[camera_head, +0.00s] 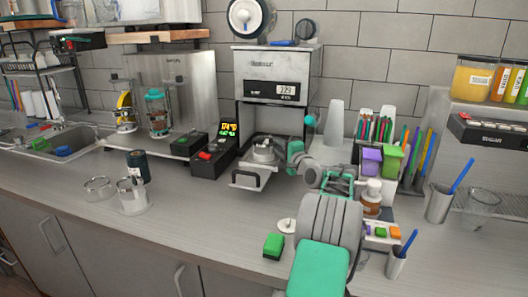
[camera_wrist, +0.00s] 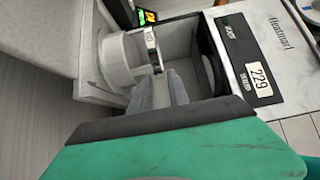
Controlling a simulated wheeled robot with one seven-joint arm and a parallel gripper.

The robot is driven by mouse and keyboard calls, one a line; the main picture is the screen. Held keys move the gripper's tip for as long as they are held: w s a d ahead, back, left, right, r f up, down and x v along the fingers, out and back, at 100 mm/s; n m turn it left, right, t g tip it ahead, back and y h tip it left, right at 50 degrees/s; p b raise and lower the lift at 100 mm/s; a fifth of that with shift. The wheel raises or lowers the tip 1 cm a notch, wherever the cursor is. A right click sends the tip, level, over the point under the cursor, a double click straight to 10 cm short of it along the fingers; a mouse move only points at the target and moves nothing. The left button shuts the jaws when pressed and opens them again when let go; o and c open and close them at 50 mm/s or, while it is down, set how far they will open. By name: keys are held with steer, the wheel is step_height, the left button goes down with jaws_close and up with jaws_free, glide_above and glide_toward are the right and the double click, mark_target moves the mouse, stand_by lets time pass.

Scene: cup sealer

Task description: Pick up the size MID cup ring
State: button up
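The cup sealer (camera_head: 275,72) stands at the back middle, with "229" on its display. Its tray (camera_head: 247,181) is pulled forward and bears a pale grey cup ring (camera_head: 263,154). In the wrist view the ring (camera_wrist: 119,62) is a short cylinder with a small white tag, its lettering too small to read. I cannot confirm its size.
A black box with a lit display (camera_head: 213,155) stands left of the tray. A green block (camera_head: 273,246) and a white lid (camera_head: 287,226) lie in front. Pens and bottles crowd the right.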

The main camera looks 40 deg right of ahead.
mark_target(264, 149)
steer(key=x, duration=0.3)
steer(key=shift+w+a, duration=0.1)
steer(key=shift+c, duration=0.3)
jaws_close()
stand_by(0.9)
